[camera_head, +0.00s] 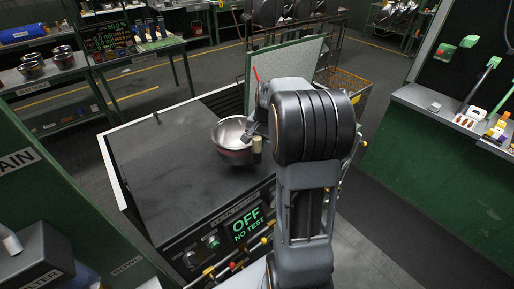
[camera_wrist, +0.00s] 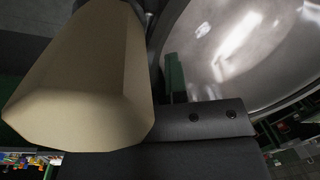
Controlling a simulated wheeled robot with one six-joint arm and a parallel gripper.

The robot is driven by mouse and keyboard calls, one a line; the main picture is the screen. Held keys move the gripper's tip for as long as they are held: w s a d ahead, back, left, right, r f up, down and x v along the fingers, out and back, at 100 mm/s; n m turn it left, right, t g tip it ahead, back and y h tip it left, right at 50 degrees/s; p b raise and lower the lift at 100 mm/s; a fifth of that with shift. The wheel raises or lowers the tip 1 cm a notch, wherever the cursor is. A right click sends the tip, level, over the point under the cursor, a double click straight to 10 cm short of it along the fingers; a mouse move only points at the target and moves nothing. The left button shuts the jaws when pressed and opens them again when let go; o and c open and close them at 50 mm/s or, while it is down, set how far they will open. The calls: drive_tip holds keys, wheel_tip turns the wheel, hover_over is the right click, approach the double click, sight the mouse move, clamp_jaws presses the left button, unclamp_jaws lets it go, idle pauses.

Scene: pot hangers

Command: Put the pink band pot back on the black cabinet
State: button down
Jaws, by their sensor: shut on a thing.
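The pot (camera_head: 231,133) is a shiny metal bowl with a dull pinkish outer side, at the right part of the black cabinet top (camera_head: 165,165) in the head view. My gripper (camera_head: 253,133) is at its right rim, shut on the pot; my arm hides part of the grip. The pot looks about upright; I cannot tell whether its base touches the top. In the wrist view its shiny inside (camera_wrist: 235,50) fills the upper right, beside a dark riveted strip. A tan faceted piece (camera_wrist: 85,85) fills the left; it also shows beside the pot in the head view.
The cabinet front has a green "OFF NO TEST" display (camera_head: 248,224) and coloured knobs. A pale green panel (camera_head: 285,68) stands behind the pot. A shelf with several bowls (camera_head: 40,75) is at the far left. The left of the cabinet top is clear.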

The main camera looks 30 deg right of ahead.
drive_tip(key=shift+w+a+f, duration=0.2)
drive_tip(key=shift+w+f, duration=0.05)
drive_tip(key=shift+f, duration=0.1)
drive_tip(key=shift+w+a+f, duration=0.1)
drive_tip(key=shift+w+f, duration=0.1)
drive_tip(key=shift+f, duration=1.45)
drive_tip(key=shift+f, duration=0.2)
drive_tip(key=c, duration=1.1)
unclamp_jaws()
drive_tip(key=shift+s, duration=0.1)
